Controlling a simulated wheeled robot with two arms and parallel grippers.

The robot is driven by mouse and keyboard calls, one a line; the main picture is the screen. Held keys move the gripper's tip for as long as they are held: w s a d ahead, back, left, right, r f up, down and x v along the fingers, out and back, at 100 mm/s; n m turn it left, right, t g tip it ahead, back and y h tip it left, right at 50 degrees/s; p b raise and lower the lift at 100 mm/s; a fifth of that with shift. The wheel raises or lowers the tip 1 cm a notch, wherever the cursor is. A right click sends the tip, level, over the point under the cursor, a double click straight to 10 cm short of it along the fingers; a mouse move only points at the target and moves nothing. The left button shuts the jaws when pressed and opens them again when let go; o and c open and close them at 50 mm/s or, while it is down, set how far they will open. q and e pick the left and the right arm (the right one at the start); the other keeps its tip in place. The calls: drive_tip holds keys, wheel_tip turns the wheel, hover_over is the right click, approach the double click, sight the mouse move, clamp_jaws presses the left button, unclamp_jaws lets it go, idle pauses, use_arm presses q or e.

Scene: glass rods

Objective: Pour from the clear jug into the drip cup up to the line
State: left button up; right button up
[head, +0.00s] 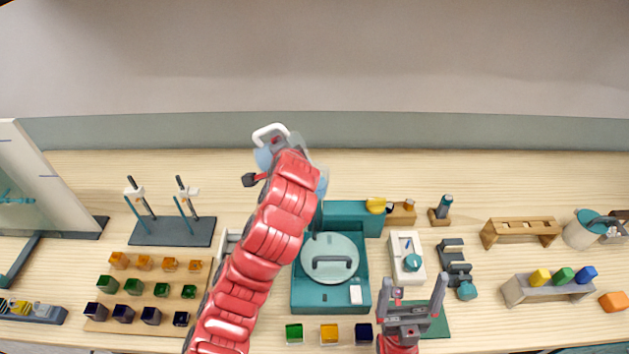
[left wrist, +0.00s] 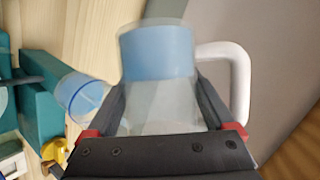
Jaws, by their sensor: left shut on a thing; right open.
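The clear jug (left wrist: 160,90) has a white handle and blue liquid. My left gripper (left wrist: 168,115) is shut on it, one finger on each side. In the head view the jug's white handle (head: 270,132) and blue liquid (head: 263,158) show at the end of my left arm, above the table; I cannot tell its exact tilt. A clear cup with blue in it (left wrist: 82,95), apparently the drip cup, stands beside the teal stand in the left wrist view. In the head view it is mostly behind my arm (head: 322,183). The line is not readable. My right gripper (head: 412,300) is open and empty.
A teal machine with a round lid (head: 330,258) stands right of my left arm. A rod stand (head: 172,231) and a board of coloured cubes (head: 110,327) are at left. A wooden rack (head: 521,230) and kettle (head: 583,232) are at right. The back table strip is clear.

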use_arm(q)
drive_tip(key=shift+d+r+m+y, duration=0.15)
drive_tip(key=shift+r+m+y, duration=0.25)
drive_tip(key=shift+r, duration=0.05)
idle(1.7)
